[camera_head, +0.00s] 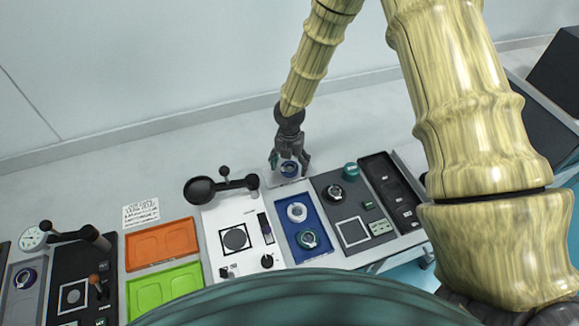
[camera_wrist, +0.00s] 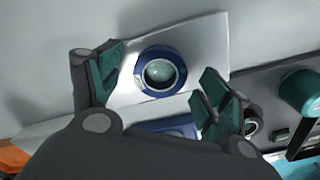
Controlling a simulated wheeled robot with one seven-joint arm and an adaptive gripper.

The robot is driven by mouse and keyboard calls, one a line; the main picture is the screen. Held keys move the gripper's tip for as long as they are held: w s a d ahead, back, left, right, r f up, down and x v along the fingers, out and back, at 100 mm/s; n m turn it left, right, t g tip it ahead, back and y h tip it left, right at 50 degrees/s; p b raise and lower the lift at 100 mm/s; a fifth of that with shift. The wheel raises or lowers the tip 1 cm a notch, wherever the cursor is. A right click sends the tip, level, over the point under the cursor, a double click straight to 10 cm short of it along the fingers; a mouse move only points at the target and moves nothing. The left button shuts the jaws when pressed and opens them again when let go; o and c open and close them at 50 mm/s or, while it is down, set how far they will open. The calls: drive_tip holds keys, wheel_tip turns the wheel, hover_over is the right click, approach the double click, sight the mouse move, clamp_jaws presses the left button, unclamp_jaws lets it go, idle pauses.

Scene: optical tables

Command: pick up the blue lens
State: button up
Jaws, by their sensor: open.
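The blue lens (camera_wrist: 160,72) is a round blue ring with clear glass. In the wrist view it lies on a pale square plate (camera_wrist: 208,42), between and beyond my two fingers. In the head view the blue lens (camera_head: 289,169) shows under my gripper (camera_head: 290,160), near the back edge of the table. My gripper also shows in the wrist view (camera_wrist: 155,88), open, with teal finger pads on either side of the lens. The fingers look apart from the lens; the exact height gap cannot be told.
A grey panel (camera_head: 366,207) with a teal knob (camera_head: 351,170) stands to the right. A black round part on an arm (camera_head: 200,190) is at left. A wall is behind.

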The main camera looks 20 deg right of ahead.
drive_tip(key=shift+f, duration=0.3)
drive_tip(key=c, duration=1.2)
drive_tip(key=shift+r, duration=0.1)
